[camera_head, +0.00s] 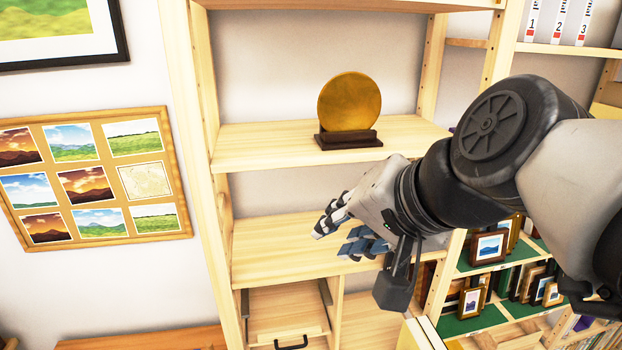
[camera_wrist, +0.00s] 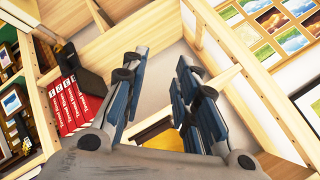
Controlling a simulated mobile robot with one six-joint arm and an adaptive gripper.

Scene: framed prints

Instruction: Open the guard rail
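My gripper (camera_head: 337,234) is in front of the tall wooden shelf unit, by its middle shelf. Its two fingers stand apart with nothing between them, which also shows in the wrist view (camera_wrist: 160,66). I cannot pick out a guard rail with certainty in either view. Pale wooden strips run along the green-lined shelves (camera_head: 475,322) at lower right in the head view, but I cannot tell whether one is the rail. My arm covers part of that area.
A gold disc on a dark base (camera_head: 349,103) stands on the shelf above my gripper. A drawer with a black handle (camera_head: 291,342) is below. Framed prints (camera_head: 488,247) stand at right. A picture board (camera_head: 88,178) hangs at left. Red binders (camera_wrist: 75,105) show in the wrist view.

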